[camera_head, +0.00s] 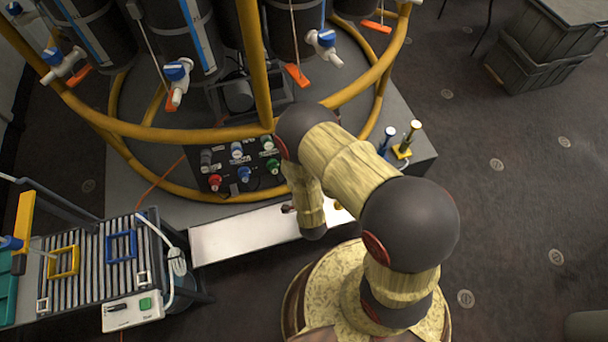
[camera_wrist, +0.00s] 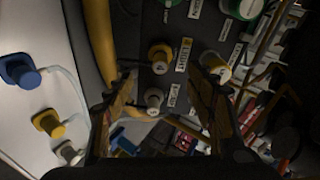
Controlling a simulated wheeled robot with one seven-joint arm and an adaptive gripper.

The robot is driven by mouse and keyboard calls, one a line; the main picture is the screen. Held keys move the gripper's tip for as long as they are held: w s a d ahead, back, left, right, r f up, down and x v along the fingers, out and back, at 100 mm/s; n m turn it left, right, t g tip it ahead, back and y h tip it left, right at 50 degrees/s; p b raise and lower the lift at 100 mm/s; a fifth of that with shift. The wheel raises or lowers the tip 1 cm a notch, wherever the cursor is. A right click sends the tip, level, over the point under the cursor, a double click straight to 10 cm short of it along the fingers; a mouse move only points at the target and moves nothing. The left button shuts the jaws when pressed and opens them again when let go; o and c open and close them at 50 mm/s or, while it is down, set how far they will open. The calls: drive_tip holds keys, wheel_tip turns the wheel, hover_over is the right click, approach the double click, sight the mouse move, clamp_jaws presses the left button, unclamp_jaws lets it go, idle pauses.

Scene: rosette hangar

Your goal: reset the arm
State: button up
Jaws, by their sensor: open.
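My arm, with yellow mottled links and dark round joints, rises from its base in the head view and bends over toward the control panel (camera_head: 236,163). Its wrist end points down in front of the panel; my gripper is mostly hidden there. In the wrist view my gripper (camera_wrist: 162,72) has its two fingers spread apart with nothing seen held between them. Beyond them are a yellow knob (camera_wrist: 160,56) and a grey knob (camera_wrist: 154,99) on a dark labelled surface. I cannot tell whether a finger touches anything.
A round yellow rail (camera_head: 180,133) encloses dark tanks with blue-capped taps (camera_head: 177,70). A white ledge (camera_head: 240,234) lies below the panel. A slatted rack (camera_head: 95,265) stands at left. Blue and yellow upright pieces (camera_head: 404,150) stand right of the arm.

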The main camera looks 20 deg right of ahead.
idle(0.3)
drive_tip(key=s+a+f+n+g+y, duration=0.1)
drive_tip(key=s+a+f+n+g, duration=0.1)
drive_tip(key=s+f+n+g, duration=0.55)
drive_tip(key=s+a+r+n+g+y, duration=0.1)
drive_tip(key=s+a+r+n+g, duration=0.15)
drive_tip(key=s+r, duration=0.25)
drive_tip(key=s+d+r+n+t+p, duration=0.1)
drive_tip(key=s+d+r+n+p, duration=0.1)
drive_tip(key=r, duration=1.7)
drive_tip(key=s+d+r+n+t+p, duration=0.1)
drive_tip(key=s+d+r+n+p, duration=0.1)
drive_tip(key=r, duration=1.7)
drive_tip(key=s+d+r+n+t+p, duration=0.1)
drive_tip(key=s+d+r+n+p, duration=0.1)
drive_tip(key=r, duration=1.7)
drive_tip(key=shift+s+d+r+n+t, duration=0.25)
drive_tip(key=shift+s+d+n+t, duration=0.2)
drive_tip(key=shift+s, duration=0.4)
